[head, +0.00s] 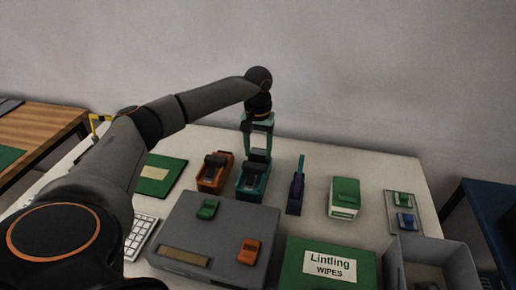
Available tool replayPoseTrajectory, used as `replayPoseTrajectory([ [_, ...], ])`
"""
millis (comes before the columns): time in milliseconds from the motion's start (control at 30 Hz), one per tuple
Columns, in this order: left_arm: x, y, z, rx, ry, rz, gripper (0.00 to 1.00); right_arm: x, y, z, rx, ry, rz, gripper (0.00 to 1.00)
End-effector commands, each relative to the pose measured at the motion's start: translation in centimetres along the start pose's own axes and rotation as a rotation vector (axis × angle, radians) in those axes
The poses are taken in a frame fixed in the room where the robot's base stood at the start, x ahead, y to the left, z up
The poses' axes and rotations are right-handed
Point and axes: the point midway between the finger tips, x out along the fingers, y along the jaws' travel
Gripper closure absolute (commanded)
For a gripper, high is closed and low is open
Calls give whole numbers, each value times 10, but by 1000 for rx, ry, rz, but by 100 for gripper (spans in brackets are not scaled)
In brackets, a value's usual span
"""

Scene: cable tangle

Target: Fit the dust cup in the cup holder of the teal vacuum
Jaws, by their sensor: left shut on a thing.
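The teal vacuum (252,187) stands on the white table, with a dark top part, beside the orange vacuum. My left gripper (258,157) points down right above the teal vacuum, with its teal fingers around its top. It is shut on a small dark piece (249,164), which looks like the dust cup. The piece is at or just over the holder; I cannot tell whether it is seated, since the fingers partly cover it. My right gripper is not in view.
The orange vacuum (214,175) stands close on the left, a purple upright tool (296,190) on the right. In front lies a grey case (180,225) with green and orange pieces. A green-white box (344,198), a small tray (391,212) and a grey bin (455,265) are farther right.

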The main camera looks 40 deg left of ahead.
Motion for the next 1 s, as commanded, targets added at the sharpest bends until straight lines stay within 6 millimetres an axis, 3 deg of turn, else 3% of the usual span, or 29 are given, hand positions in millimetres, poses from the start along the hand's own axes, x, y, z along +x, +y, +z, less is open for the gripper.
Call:
replayPoseTrajectory([
  [533,2,0,0,0,0,0,83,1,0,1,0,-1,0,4],
  [1000,16,0,0,0,0,0,83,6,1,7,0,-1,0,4],
])
